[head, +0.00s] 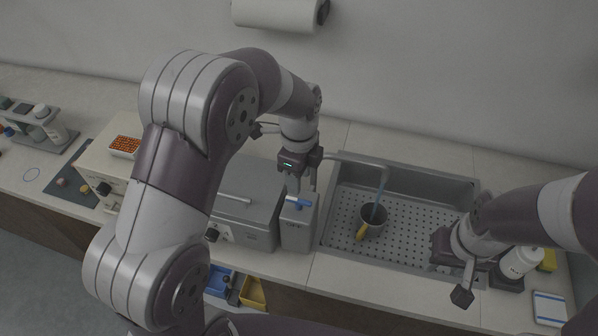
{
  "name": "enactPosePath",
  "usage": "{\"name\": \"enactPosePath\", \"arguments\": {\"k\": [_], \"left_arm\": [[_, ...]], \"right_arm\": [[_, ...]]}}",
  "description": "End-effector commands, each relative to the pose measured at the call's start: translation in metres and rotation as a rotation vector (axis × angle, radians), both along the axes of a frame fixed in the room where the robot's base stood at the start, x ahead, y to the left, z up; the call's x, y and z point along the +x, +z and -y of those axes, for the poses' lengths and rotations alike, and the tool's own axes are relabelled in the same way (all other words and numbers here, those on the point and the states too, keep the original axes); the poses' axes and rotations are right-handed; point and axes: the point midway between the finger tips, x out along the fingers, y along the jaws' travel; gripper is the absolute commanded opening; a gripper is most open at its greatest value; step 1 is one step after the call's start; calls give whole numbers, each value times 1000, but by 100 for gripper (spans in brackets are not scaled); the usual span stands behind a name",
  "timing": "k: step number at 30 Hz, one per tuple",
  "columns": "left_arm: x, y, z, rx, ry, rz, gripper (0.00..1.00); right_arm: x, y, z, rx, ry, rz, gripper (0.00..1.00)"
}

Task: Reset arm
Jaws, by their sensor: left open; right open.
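My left arm reaches up and over the counter from the left. My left gripper (294,186) hangs fingers-down over a small grey box (298,228) with a blue piece (299,202) on top. The gripper is open; I see nothing held in it, and I cannot tell whether its fingers touch the box. My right gripper (464,284) is open and empty, low over the right front edge of the sink (335,233). My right arm comes in from the right edge.
A white bottle (519,263) stands right of my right gripper. A grey machine (250,213) and an orange-filled tray (124,147) are left.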

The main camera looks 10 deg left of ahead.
Motion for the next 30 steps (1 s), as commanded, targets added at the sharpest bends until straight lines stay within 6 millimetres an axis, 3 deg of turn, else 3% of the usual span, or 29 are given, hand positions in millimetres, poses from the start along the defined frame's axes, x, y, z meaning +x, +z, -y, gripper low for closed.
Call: {"name": "enactPosePath", "arguments": {"k": [3,7,23,26,30], "left_arm": [[1,21,0,-1,0,4,44],[0,34,1,0,0,1,44],[0,37,1,0,16,0,44],[6,36,2,-8,198,30,44],[-24,7,-7,-34,796,52,44]], "right_arm": [[0,-8,0,0,0,0,43],[0,-9,0,0,0,0,43],[0,-9,0,0,0,0,43],[0,-9,0,0,0,0,43],[0,-14,0,0,0,0,43]]}}
